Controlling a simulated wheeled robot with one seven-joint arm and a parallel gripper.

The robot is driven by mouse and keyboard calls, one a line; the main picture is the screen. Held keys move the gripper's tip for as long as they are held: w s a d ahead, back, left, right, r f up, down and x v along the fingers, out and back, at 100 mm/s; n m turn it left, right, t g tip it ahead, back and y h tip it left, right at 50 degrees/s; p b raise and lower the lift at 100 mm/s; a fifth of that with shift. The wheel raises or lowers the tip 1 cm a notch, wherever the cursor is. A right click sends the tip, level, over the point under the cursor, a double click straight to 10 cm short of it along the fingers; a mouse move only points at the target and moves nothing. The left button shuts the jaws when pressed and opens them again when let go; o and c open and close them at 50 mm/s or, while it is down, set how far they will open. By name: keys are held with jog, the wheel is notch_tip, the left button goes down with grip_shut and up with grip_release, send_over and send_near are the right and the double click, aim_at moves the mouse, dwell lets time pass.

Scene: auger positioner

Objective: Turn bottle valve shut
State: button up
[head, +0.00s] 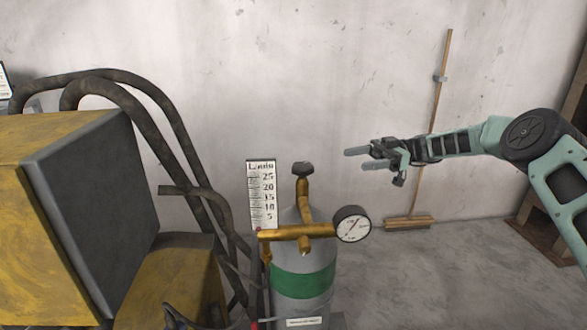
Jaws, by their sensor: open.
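A grey gas bottle (304,309) with a green band stands upright at the lower middle of the head view. A brass fitting (298,232) sits on its top, with a dark valve knob (303,169) at the upper end of a brass stem. A round white-faced gauge (352,224) is on the fitting's right side. My gripper (356,160) is open and empty, to the right of the valve knob and apart from it, with its fingers pointing left. The knob is in clear view.
A yellow and dark grey machine (85,205) fills the left, with thick black hoses (165,110) beside it. A scale board (262,195) stands behind the bottle. A broom (408,223) leans on the pale wall. The space between my gripper and the knob looks clear.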

aim_at(307, 164)
jog(key=p+x, duration=0.6)
jog(key=x, duration=0.9)
jog(key=shift+s+a+r, duration=0.1)
jog(key=shift+a+r, duration=0.1)
jog(key=shift+a, duration=0.05)
jog(key=shift+s+a+f, duration=0.1)
jog(key=shift+a+f, duration=0.05)
jog(key=shift+a, duration=0.35)
jog(key=c, duration=1)
